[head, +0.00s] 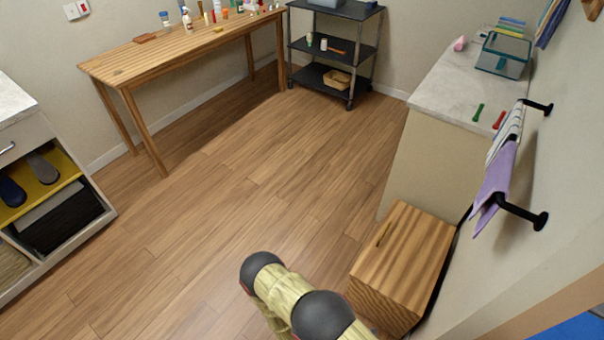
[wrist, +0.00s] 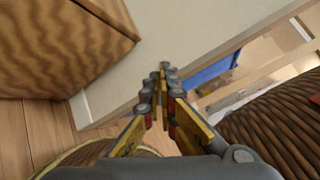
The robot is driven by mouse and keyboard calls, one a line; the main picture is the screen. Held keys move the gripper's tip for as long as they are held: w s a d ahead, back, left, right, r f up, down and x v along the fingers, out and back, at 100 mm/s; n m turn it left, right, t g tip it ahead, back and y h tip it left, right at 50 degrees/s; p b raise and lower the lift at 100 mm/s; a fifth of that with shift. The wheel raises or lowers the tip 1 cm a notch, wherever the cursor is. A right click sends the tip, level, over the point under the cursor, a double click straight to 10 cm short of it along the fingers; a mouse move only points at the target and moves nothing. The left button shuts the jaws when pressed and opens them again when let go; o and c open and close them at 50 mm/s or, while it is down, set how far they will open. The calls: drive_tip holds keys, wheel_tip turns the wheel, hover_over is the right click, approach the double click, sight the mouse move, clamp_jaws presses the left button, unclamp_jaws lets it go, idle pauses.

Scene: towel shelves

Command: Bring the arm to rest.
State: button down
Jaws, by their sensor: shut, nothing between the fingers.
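My gripper (wrist: 166,72) shows in the wrist view, its fingers together at the tips with nothing between them. It points towards a pale upright panel (wrist: 185,30). In the head view only links of my arm show at the bottom middle, and the gripper itself is out of that picture. No towel is near the fingers in the wrist view.
A wooden box (head: 405,255) stands on the floor right of my arm, and shows upper left in the wrist view (wrist: 55,40). A wicker basket (wrist: 270,130) is close right of the gripper. A purple towel (head: 495,178) hangs on the wall rail. The middle floor is clear.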

drive_tip(key=w+a+r+m+g+y+p, duration=0.15)
drive_tip(key=a+r+m+y, duration=0.25)
drive_tip(key=r+m, duration=0.55)
drive_tip(key=w+a+r+m+g+y, duration=0.15)
drive_tip(key=a+r+m+y, duration=0.3)
drive_tip(key=r, duration=0.95)
drive_tip(key=w+a+r+m+g+y+p, duration=0.1)
drive_tip(key=a+r+m+g+y, duration=0.25)
drive_tip(key=r+m, duration=0.65)
drive_tip(key=s+d+r+m+t+y+p, duration=0.1)
drive_tip(key=d+r+m+t, duration=0.1)
drive_tip(key=r, duration=0.9)
drive_tip(key=s+d+r+m+t+y+p, duration=0.1)
drive_tip(key=r+t, duration=0.4)
drive_tip(key=r, duration=0.6)
drive_tip(key=s+d+r+m+t+y+p, duration=0.1)
drive_tip(key=d+r+m+t+y+p, duration=0.1)
drive_tip(key=r, duration=1)
drive_tip(key=d+m+t+y, duration=0.1)
drive_tip(key=d, duration=0.1)
drive_tip(key=shift+s+d+t, duration=0.3)
drive_tip(key=shift+s+t, duration=0.05)
drive_tip(key=shift+r, duration=0.1)
